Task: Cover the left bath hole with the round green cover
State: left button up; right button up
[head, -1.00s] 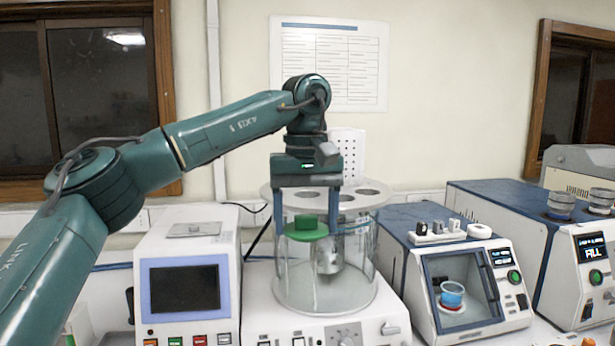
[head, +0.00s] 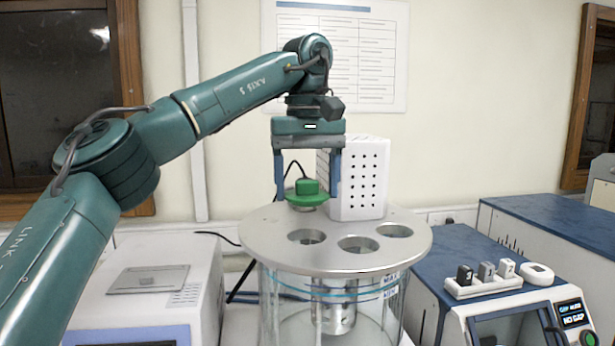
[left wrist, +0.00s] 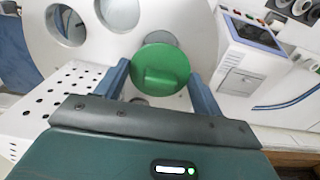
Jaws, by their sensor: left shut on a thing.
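The round green cover (head: 307,199) is a disc with a block handle on top. In the head view the cover appears level, above the back left of the bath's round metal lid (head: 262,237). The left bath hole (head: 307,237) is open, in front of and below the cover. In the left wrist view the cover (left wrist: 160,70) partly hides a hole edge (left wrist: 160,38). Any gap between cover and lid cannot be judged. My right gripper is not in view.
A white perforated box (head: 362,180) stands close to the right finger. Two more open holes, the middle (head: 358,244) and right (head: 394,230), show in the lid. A white instrument (head: 150,275) is at left, and a blue-topped machine (head: 435,262) at right.

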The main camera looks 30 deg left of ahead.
aim_at(307, 195)
pick_arm(q)
jog(key=shift+s+f, duration=0.2)
jog(key=shift+f, duration=2.6)
jog(key=shift+d+f, duration=0.1)
jog(key=shift+f, duration=0.25)
jog(key=shift+r, duration=0.2)
jog(key=shift+r, duration=0.65)
jog(key=shift+f, duration=0.65)
dwell(0.7)
jog(key=shift+r, duration=0.5)
jog(key=shift+f+b, duration=0.35)
jog(key=shift+f, duration=0.35)
dwell(0.8)
